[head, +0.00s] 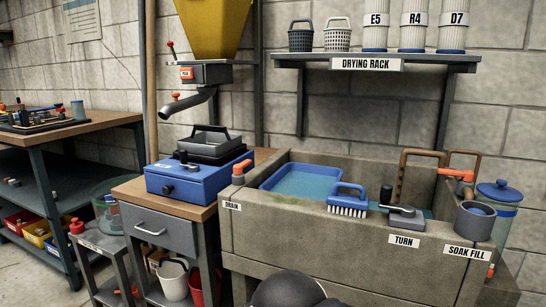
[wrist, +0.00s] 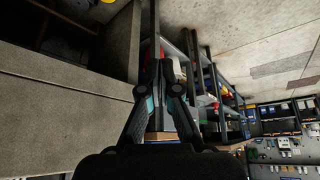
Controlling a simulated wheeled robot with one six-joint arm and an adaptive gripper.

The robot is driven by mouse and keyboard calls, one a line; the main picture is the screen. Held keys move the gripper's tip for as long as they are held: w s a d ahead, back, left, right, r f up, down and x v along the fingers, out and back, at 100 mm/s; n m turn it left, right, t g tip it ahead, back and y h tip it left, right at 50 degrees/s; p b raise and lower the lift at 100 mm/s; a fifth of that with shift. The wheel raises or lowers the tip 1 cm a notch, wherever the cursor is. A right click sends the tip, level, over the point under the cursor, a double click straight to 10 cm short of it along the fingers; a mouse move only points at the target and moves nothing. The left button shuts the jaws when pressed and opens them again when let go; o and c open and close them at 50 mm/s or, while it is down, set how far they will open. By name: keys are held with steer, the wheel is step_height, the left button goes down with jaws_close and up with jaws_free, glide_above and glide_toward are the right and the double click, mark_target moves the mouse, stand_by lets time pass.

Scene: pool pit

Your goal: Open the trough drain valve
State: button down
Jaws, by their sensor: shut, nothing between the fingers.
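The stone trough (head: 330,238) stands at the right in the head view, with water in it. At its left front corner is a small grey fitting with an orange lever (head: 242,168), above the DRAIN label (head: 232,206). The lever slants up to the right. My gripper (wrist: 158,88) shows in the wrist view with its fingers together and nothing held. It is apart from the drain fitting, and its fingers do not show in the head view. A dark rounded part, probably of my arm, is at the bottom of the head view.
A blue brush (head: 348,201), a grey TURN lever (head: 405,215) and a SOAK FILL cup (head: 475,220) are on the trough's front rim. A wooden bench (head: 160,200) with a blue device (head: 198,180) stands close left. A shelf (head: 375,60) hangs above.

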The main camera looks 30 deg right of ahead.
steer(key=shift+a, duration=0.1)
steer(key=w+d+r+m, duration=0.3)
steer(key=w+d+r, duration=0.1)
steer(key=w+r, duration=0.4)
steer(key=w+d+r+m, duration=0.2)
steer(key=w+d+r, duration=0.2)
steer(key=w+r, duration=0.5)
steer(key=w+d+r+m+t, duration=0.1)
steer(key=w+d+r+m, duration=0.3)
steer(key=w+d+r, duration=0.5)
steer(key=w+d, duration=0.2)
steer(key=d, duration=0.2)
steer(key=shift+w+d+r+t+b, duration=0.15)
steer(key=shift+w+d+t+b, duration=0.1)
steer(key=shift+d+t+b, duration=0.15)
